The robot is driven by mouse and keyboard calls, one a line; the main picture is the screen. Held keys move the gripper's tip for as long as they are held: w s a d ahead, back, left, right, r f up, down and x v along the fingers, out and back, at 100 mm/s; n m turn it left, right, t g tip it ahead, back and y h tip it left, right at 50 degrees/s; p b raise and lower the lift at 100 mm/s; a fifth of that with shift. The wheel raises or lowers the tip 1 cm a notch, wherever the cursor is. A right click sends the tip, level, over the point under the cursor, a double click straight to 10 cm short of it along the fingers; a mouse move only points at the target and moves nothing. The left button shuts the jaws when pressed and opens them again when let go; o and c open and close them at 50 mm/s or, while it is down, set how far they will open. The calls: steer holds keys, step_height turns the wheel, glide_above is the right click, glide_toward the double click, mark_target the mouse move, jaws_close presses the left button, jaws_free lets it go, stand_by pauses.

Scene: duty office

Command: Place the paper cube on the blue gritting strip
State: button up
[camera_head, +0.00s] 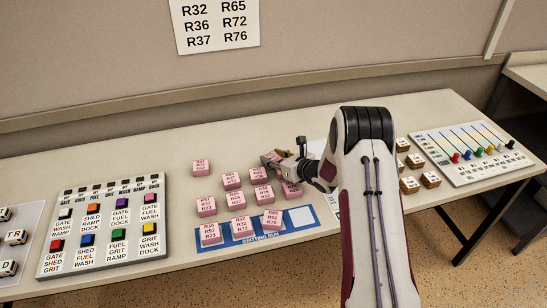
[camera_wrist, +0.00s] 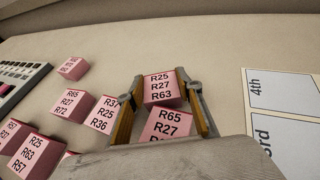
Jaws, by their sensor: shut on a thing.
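Several pink paper cubes with printed codes are on the desk. My gripper (camera_wrist: 166,95) is shut on one pink cube (camera_wrist: 162,87), whose face reads R25 at the top and R63 at the bottom. In the head view my gripper (camera_head: 283,160) is at the back right of the loose cubes. Another pink cube (camera_wrist: 168,127), reading R65 and R27, shows below the held one between the fingers, partly hidden. The blue gritting strip (camera_head: 262,240) lies at the desk's front. It bears three pink cubes in a row and an empty white square (camera_head: 301,216) at its right end.
Loose pink cubes (camera_head: 206,206) stand behind the strip. A button panel (camera_head: 103,225) is at the left, with lettered white blocks (camera_head: 16,237) beyond it. Brown-sided blocks (camera_head: 409,185) and a slider board (camera_head: 475,150) are at the right. A white numbered card (camera_wrist: 283,92) lies right of my gripper.

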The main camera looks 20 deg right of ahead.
steer(key=shift+f, duration=0.15)
steer(key=o, duration=0.8)
steer(key=shift+s+r, duration=0.1)
steer(key=shift+r, duration=0.1)
steer(key=shift+v, duration=5.9)
